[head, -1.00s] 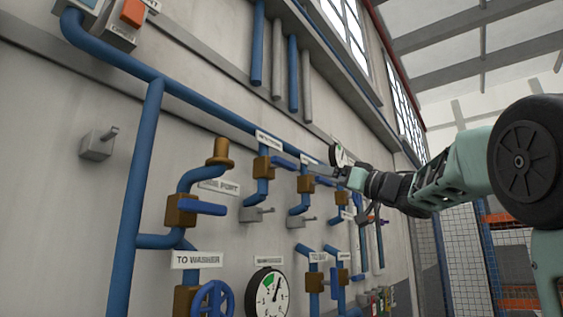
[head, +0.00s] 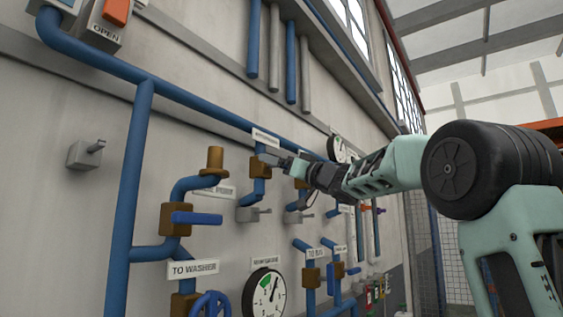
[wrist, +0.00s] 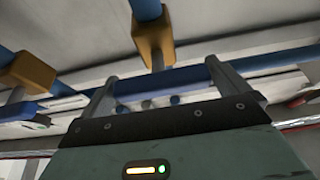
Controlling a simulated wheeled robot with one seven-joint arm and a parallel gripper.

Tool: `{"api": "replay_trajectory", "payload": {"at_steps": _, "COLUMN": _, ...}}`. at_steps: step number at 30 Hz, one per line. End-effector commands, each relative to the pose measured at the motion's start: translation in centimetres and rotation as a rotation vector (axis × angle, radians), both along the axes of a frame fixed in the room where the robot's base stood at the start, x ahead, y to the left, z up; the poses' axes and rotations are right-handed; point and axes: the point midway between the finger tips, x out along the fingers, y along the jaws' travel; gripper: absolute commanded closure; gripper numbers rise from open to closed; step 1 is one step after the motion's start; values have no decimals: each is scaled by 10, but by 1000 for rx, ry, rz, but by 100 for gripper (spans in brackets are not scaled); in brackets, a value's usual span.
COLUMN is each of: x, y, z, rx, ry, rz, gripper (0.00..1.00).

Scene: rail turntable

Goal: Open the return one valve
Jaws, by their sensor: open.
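The upper valve in front of my gripper has a brass-coloured body (head: 260,168) on a blue pipe, under a small white label (head: 265,138) too blurred to read fully. My gripper (head: 271,156) is at this valve and hides its blue lever in the head view. In the wrist view the valve body (wrist: 153,38) is above, and the blue lever (wrist: 165,81) runs crosswise between the two open fingers (wrist: 165,92). I cannot tell whether the fingers touch it.
Another brass valve (wrist: 28,70) shows at left in the wrist view. A lower-left valve with a blue lever (head: 195,218), a blue handwheel (head: 210,304) and a round gauge (head: 264,296) are on the wall. Grey hooks (head: 254,214) project below the upper valves.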

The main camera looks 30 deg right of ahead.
Motion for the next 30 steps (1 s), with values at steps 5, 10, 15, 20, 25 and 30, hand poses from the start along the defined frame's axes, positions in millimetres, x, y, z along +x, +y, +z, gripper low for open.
{"api": "replay_trajectory", "payload": {"at_steps": 5, "x": 0, "y": 0, "z": 0, "rx": 0, "ry": 0, "rz": 0, "gripper": 0}}
{"api": "replay_trajectory", "payload": {"at_steps": 10, "x": 0, "y": 0, "z": 0, "rx": 0, "ry": 0, "rz": 0, "gripper": 28}}
{"api": "replay_trajectory", "payload": {"at_steps": 15, "x": 0, "y": 0, "z": 0, "rx": -4, "ry": -2, "rz": 0, "gripper": 28}}
{"api": "replay_trajectory", "payload": {"at_steps": 20, "x": 0, "y": 0, "z": 0, "rx": -37, "ry": -12, "rz": 0, "gripper": 28}}
{"api": "replay_trajectory", "payload": {"at_steps": 25, "x": 0, "y": 0, "z": 0, "rx": -118, "ry": -43, "rz": 0, "gripper": 28}}
{"api": "replay_trajectory", "payload": {"at_steps": 30, "x": 1, "y": 0, "z": 0, "rx": -248, "ry": -89, "rz": 0, "gripper": 28}}
